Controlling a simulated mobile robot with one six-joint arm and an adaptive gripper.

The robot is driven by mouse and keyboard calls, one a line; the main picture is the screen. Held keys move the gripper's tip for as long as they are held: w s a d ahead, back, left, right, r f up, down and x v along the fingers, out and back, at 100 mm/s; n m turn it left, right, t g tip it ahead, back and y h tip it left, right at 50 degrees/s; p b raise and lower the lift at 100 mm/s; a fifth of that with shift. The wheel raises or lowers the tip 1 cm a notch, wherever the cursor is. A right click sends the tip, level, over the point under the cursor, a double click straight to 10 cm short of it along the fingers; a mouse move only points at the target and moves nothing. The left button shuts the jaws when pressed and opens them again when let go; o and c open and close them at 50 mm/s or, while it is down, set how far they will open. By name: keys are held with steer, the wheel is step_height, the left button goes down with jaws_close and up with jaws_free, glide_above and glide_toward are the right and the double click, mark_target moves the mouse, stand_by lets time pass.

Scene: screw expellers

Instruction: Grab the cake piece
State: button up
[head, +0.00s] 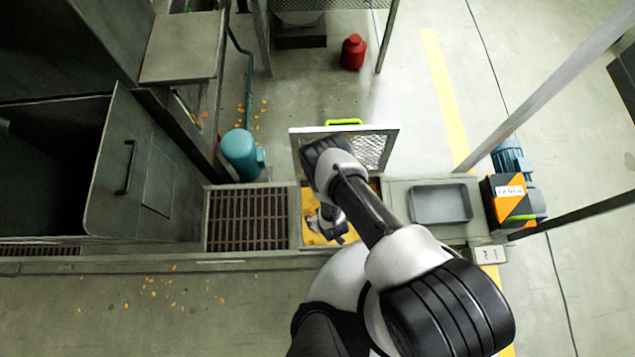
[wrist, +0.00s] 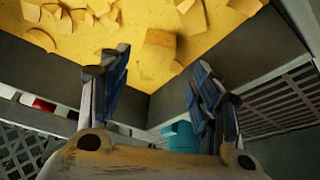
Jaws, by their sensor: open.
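Yellow-orange cake pieces lie on a yellow bed in a square pit. One blocky cake piece (wrist: 158,45) shows in the wrist view just beyond and between my fingertips; it looks shaded and apart from the fingers. More flat broken cake pieces (wrist: 75,22) lie at the upper left of that view. My gripper (wrist: 160,60) is open, with nothing between its fingers. In the head view my gripper (head: 327,224) is down over the yellow bed (head: 312,239), and my arm hides much of the pit.
A raised mesh lid with a green handle (head: 343,122) stands behind the pit. A brown floor grate (head: 248,219) is left of it. A grey tray (head: 440,204) and an orange-black box (head: 508,201) are to the right. Dark pit walls (wrist: 225,45) surround the bed.

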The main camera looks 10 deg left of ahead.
steer(key=b+x, duration=0.1)
steer(key=x, duration=0.1)
steer(key=b+x, duration=0.2)
steer(key=x, duration=0.1)
steer(key=shift+w+d+f, duration=0.2)
steer(key=shift+c, duration=0.3)
steer(key=c, duration=1.1)
